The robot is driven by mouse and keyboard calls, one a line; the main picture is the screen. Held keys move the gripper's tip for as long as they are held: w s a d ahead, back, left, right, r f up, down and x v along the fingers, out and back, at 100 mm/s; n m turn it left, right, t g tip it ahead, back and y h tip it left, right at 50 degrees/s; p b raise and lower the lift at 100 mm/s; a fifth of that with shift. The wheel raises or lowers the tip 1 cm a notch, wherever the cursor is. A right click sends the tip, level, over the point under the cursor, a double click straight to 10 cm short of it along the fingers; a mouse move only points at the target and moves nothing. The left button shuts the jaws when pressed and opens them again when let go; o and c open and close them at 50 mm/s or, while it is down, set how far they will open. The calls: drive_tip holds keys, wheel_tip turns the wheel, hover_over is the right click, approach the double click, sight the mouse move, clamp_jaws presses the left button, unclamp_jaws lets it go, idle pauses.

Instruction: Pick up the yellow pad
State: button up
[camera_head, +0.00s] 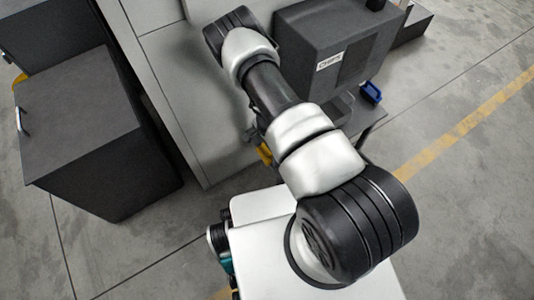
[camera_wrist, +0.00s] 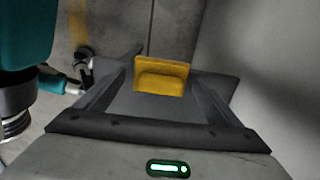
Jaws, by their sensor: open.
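The yellow pad (camera_wrist: 162,75) is in the upper middle of the wrist view, a small block with a raised back and a rounded lower front. A small yellow patch (camera_head: 264,153) beside my arm in the head view seems to be the same pad, partly hidden. My gripper (camera_wrist: 162,90) is open in the wrist view, with dark parts spreading to the left and right of the pad. I cannot tell how far the pad is from the fingertips or whether they touch.
A dark machine box labelled CHIPS (camera_head: 335,50) stands behind my arm. A blue object (camera_head: 371,92) sits to its right. A dark cabinet (camera_head: 95,135) stands at the left, against a light grey panel (camera_head: 170,90). Open floor (camera_head: 470,200) lies to the right.

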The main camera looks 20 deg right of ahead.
sight(267, 149)
drive_tip(key=c, duration=1.1)
drive_tip(key=shift+o, duration=0.2)
drive_tip(key=shift+r, duration=0.1)
wheel_tip(267, 149, up, 10)
drive_tip(key=p, duration=0.2)
drive_tip(key=shift+p, duration=0.4)
